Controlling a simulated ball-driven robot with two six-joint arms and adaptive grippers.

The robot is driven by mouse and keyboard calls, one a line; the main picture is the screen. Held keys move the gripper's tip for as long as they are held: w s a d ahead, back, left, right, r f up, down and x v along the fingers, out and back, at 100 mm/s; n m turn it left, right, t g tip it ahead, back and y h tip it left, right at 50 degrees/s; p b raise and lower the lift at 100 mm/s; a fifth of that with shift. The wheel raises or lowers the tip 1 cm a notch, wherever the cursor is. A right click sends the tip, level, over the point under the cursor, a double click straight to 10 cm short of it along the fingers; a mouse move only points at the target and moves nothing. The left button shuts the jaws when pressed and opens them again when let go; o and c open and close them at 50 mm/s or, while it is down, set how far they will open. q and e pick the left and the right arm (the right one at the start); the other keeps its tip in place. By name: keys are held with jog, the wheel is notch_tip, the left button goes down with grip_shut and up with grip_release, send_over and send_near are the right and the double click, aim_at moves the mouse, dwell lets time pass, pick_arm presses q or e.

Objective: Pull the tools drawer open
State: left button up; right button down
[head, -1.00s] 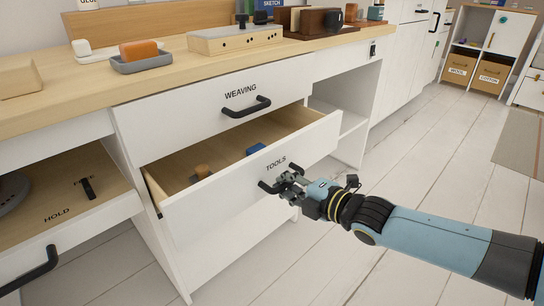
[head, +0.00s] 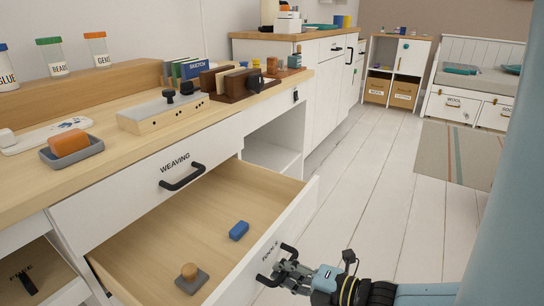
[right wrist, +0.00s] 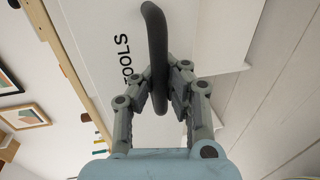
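The tools drawer (head: 262,262) is pulled far out of the white desk, its label TOOLS on the front. Inside lie a blue block (head: 239,231) and a grey block with a wooden knob (head: 191,278). My right gripper (head: 284,270) is at the drawer's dark bar handle (head: 289,249). In the right wrist view, its two fingers (right wrist: 160,82) close in from both sides on the handle (right wrist: 155,40). My left gripper is not in view.
The weaving drawer (head: 140,185) above is shut. The desk top holds a grey tray with an orange block (head: 70,145), a wooden box with black knobs (head: 163,113) and jars. White plank floor (head: 365,205) right of the drawer is clear.

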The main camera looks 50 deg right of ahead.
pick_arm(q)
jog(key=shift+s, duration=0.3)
pick_arm(e)
jog(key=shift+s+r, duration=0.1)
jog(key=shift+s, duration=0.1)
jog(key=c, duration=2)
grip_release()
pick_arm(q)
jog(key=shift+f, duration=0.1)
pick_arm(e)
jog(key=o, duration=0.7)
jog(key=v, duration=1.2)
jog(key=shift+d, duration=0.1)
